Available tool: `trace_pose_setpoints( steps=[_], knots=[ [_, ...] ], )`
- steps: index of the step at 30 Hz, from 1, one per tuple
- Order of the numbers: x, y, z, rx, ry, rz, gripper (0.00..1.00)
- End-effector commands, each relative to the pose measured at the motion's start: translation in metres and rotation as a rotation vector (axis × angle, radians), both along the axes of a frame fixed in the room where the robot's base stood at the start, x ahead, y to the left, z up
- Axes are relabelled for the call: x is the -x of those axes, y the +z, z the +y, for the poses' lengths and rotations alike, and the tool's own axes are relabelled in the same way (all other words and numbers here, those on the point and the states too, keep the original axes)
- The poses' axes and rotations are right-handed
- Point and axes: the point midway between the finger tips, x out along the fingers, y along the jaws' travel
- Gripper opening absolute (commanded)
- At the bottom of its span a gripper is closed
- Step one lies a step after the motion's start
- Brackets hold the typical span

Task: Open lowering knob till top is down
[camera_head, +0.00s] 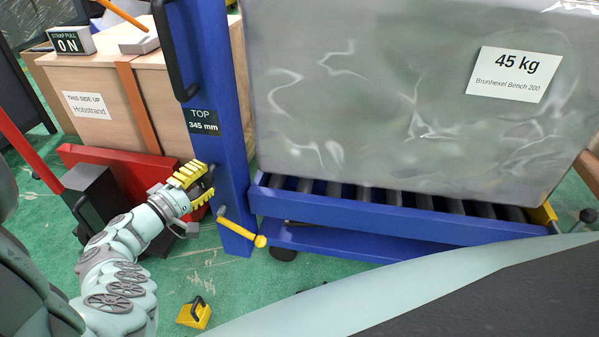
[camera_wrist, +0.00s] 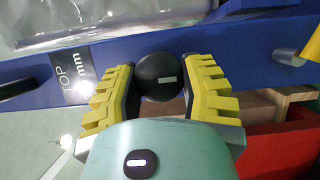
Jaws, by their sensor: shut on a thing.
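My gripper (camera_head: 193,183) has yellow ribbed fingers and sits at the lower part of the blue lift post (camera_head: 217,100). In the wrist view my gripper (camera_wrist: 160,85) is closed around a round black knob (camera_wrist: 160,72) with a pale mark on its face. The knob is on the blue post and is mostly hidden by the fingers in the head view. A sign (camera_head: 202,122) on the post reads "TOP 345 mm". The blue roller top (camera_head: 400,218) carries a grey wrapped crate labelled 45 kg (camera_head: 400,100).
A yellow pedal lever (camera_head: 240,229) juts from the post's foot, right of my gripper. A red pallet truck (camera_head: 120,160) and wooden box (camera_head: 150,95) stand behind my arm. A small yellow wedge (camera_head: 195,314) lies on the green floor. A black handle (camera_head: 172,50) is higher on the post.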

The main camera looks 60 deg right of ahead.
Motion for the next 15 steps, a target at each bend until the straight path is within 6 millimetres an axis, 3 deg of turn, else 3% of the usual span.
trace_pose_setpoints(
  steps=[6, 7, 15],
  knots=[
    [-0.0008, -0.0020, 0.0009, -0.006, 0.004, 0.001, 0.06],
    [-0.0008, -0.0020, 0.0009, -0.006, 0.004, 0.001, 0.48],
    [-0.0005, -0.0010, 0.0005, -0.003, 0.002, 0.000, 0.75]
  ],
)
